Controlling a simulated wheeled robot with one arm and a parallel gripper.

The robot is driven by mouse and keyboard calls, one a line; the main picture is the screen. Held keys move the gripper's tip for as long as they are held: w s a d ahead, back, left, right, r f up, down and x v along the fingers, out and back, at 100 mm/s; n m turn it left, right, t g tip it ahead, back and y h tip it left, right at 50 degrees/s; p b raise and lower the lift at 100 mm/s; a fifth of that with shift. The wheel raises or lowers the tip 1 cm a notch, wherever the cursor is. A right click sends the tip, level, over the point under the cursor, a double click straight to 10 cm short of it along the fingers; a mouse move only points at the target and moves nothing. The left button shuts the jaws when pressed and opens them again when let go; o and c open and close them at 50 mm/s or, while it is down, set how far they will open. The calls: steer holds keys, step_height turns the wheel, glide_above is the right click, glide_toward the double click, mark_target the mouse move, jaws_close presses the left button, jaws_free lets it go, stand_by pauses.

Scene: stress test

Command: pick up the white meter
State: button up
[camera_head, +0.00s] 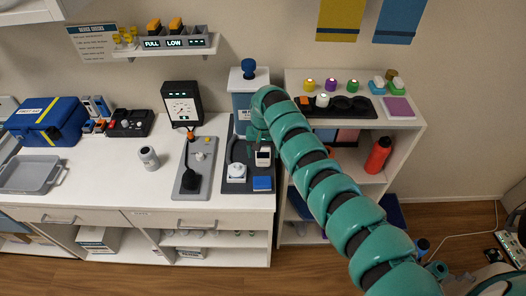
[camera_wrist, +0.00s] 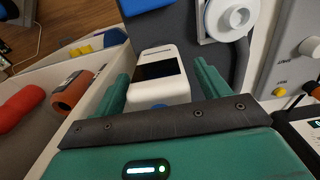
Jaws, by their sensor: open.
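The white meter (camera_head: 263,157), a small white device with a dark screen, is on the dark tray near the right end of the counter. In the wrist view the meter (camera_wrist: 145,58) lies between the two green fingers of my gripper (camera_wrist: 164,80). The fingers are apart, one on each side of it; I cannot tell whether either touches it. In the head view my gripper (camera_head: 261,135) is right behind the meter, partly hidden by my arm. The meter's near end is hidden by the gripper's dark bar in the wrist view.
A white round knobbed piece (camera_head: 236,171) stands left of the meter, and a blue block (camera_head: 262,184) lies in front. A white shelf unit (camera_head: 408,125) with a red bottle (camera_head: 378,155) stands right.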

steer(key=shift+f, duration=0.25)
steer(key=c, duration=1.1)
steer(key=shift+r, duration=0.2)
steer(key=shift+c, duration=0.2)
